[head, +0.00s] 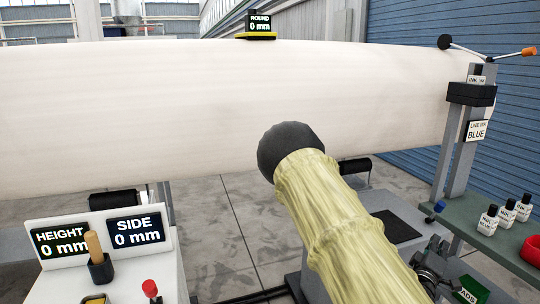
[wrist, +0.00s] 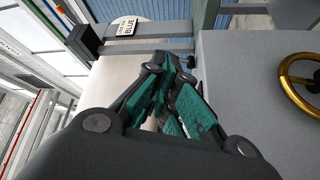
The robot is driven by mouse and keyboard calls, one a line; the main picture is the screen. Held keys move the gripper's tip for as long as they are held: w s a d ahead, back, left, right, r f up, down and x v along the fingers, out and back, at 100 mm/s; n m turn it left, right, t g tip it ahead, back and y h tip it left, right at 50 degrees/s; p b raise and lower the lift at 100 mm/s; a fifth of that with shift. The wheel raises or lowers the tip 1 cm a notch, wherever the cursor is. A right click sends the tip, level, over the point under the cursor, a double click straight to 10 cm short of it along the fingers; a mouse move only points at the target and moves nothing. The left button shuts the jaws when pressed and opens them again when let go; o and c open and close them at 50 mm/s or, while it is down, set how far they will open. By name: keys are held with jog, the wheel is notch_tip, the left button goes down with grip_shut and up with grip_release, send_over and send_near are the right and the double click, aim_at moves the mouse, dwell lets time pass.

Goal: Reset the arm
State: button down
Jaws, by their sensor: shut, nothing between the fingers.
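My gripper (wrist: 176,88) fills the middle of the wrist view. Its dark links and teal finger pads are drawn together, and nothing is held between them. In the head view, my arm in its pale yellow sleeve, with a dark rounded joint, reaches across the lower right in front of the large white roll (head: 200,110). Dark linkage that looks like my gripper (head: 432,268) shows at the lower right, partly hidden by the sleeve. In the wrist view, part of the white roll (wrist: 118,90) lies beyond the fingers.
A panel reading HEIGHT and SIDE 0 mm (head: 100,238) stands at lower left. A ROUND gauge (head: 260,26) sits on top of the roll. A gold wheel (wrist: 287,82) is right of the fingers.

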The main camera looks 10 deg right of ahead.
jog(key=s+a+f+m+g+y, duration=0.1)
jog(key=s+a+f+g+y, duration=0.4)
jog(key=f, duration=0.9)
jog(key=s+a+f+m+y, duration=0.1)
jog(key=s+a+f+y, duration=0.2)
jog(key=s+a+f, duration=0.8)
jog(key=s+a+f+g+y, duration=0.2)
jog(key=s+a+f, duration=0.3)
jog(key=a, duration=0.2)
jog(key=s+a+f+m+g+y, duration=0.1)
jog(key=s+a+f+g+y, duration=0.1)
jog(key=a, duration=0.6)
jog(key=s+a+f+g+y, duration=0.2)
jog(key=s+a+f+y, duration=0.1)
jog(key=s+a+f, duration=0.4)
jog(key=shift+s+a+f+m+y, duration=0.3)
jog(key=shift+s+m+y, duration=0.1)
jog(key=shift+s, duration=0.35)
